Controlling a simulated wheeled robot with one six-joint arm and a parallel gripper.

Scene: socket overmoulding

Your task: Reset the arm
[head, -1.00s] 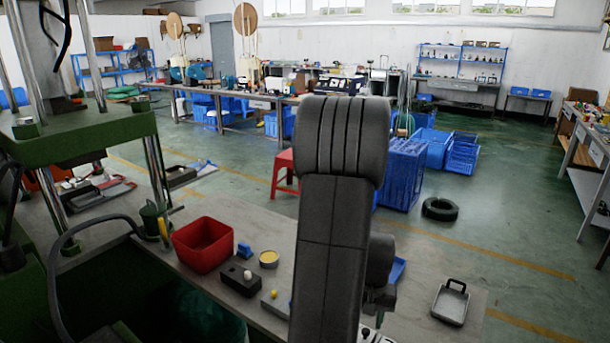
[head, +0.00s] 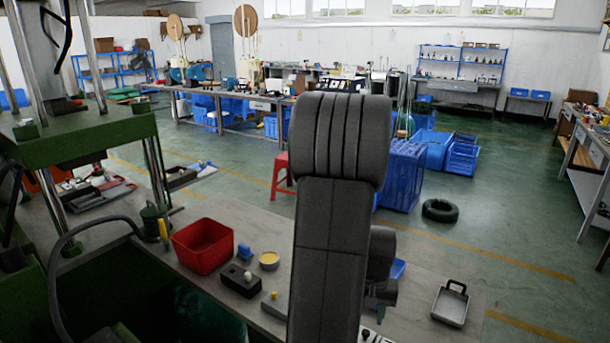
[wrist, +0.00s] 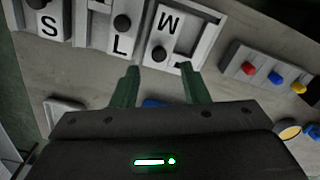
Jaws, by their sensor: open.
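My gripper (wrist: 160,88) shows in the wrist view with its two green fingers apart and nothing between them. It hangs above the table, close to a light tray (wrist: 178,62) with compartments lettered S, L and W as seen here. Dark round knobs (wrist: 122,23) sit in those compartments. In the head view my dark arm stands upright in the middle and hides part of the table; the gripper itself cannot be made out there.
A metal tray (head: 451,305) lies at right. A grey block (wrist: 265,72) carries red, blue and yellow knobs. A green press (head: 85,135) stands at left.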

